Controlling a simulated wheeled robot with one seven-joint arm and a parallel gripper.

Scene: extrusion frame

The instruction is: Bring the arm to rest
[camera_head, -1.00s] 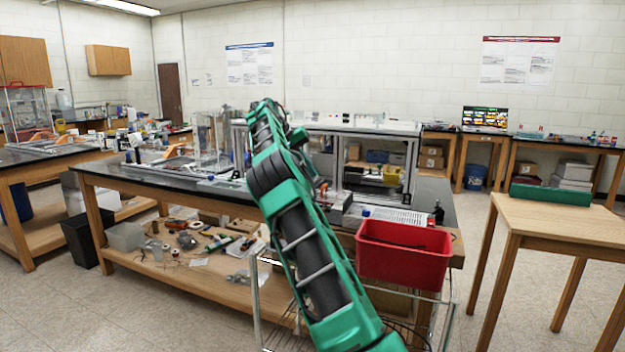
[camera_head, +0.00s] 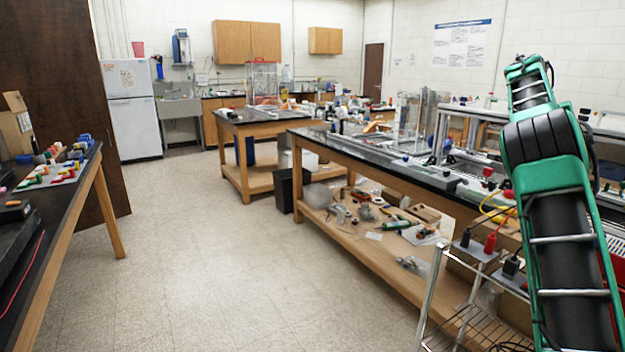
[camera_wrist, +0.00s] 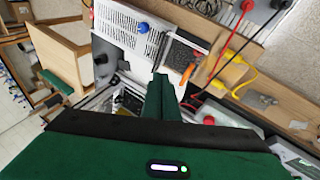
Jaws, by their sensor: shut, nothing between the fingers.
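My green and black arm rises along the right side of the head view, reaching over the workbench (camera_head: 400,166). Its gripper end is not clear in that view. In the wrist view my gripper (camera_wrist: 160,82) shows as green fingers closed together, with nothing held. Below them are a white slotted unit (camera_wrist: 130,28) with a blue knob, and red, black and yellow leads. I cannot tell whether the fingers touch anything.
A wire cart (camera_head: 432,290) with plugs and leads stands close to my arm, before the workbench. A dark-topped bench (camera_head: 70,215) with coloured parts is at the left. A black bin (camera_head: 291,190) stands by the far bench. The floor (camera_head: 220,260) between is clear.

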